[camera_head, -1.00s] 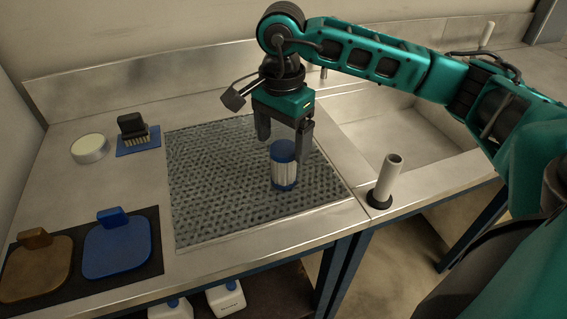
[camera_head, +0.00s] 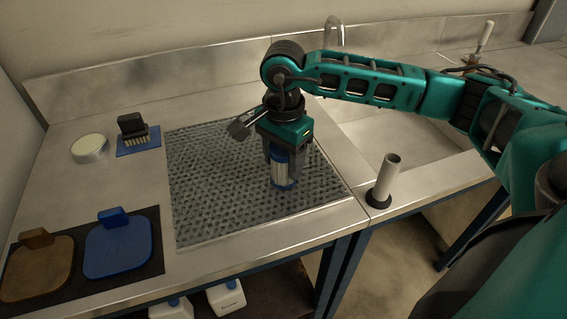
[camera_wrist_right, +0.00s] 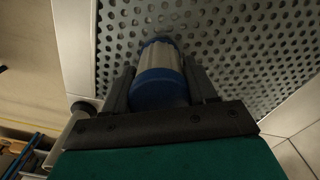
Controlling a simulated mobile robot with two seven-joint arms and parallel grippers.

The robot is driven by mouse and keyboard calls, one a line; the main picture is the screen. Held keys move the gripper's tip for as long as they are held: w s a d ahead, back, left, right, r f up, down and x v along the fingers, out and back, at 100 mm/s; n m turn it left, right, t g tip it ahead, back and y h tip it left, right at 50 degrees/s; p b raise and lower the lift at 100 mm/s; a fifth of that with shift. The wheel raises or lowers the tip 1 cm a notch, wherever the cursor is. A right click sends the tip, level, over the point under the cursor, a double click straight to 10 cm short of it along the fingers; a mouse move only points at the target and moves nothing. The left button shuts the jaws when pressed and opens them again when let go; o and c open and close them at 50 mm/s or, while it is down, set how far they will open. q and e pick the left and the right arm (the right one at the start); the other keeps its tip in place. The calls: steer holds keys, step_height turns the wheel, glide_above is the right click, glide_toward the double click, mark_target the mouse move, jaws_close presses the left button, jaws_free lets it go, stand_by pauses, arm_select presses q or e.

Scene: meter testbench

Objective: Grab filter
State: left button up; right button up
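The filter (camera_head: 283,170) is a pale ribbed cylinder with blue end caps. It stands upright on the perforated mat (camera_head: 205,190). My right gripper (camera_head: 281,160) points down over it, with one finger on each side of its upper part. In the right wrist view the filter (camera_wrist_right: 160,75) lies between the two fingers (camera_wrist_right: 160,85), very close to both. I cannot tell whether the fingers press on it. The filter's top is partly hidden by the gripper in the head view. My left gripper is not in view.
A sink (camera_head: 400,135) with a faucet (camera_head: 334,30) lies to the right. An upright pale tube (camera_head: 387,178) stands by the mat's right edge. A brush (camera_head: 132,128), a round dish (camera_head: 90,149), and brown (camera_head: 38,270) and blue (camera_head: 118,248) paddles lie left. The mat around the filter is clear.

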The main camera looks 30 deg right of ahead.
steer(key=c, duration=0.6)
steer(key=shift+r, duration=0.15)
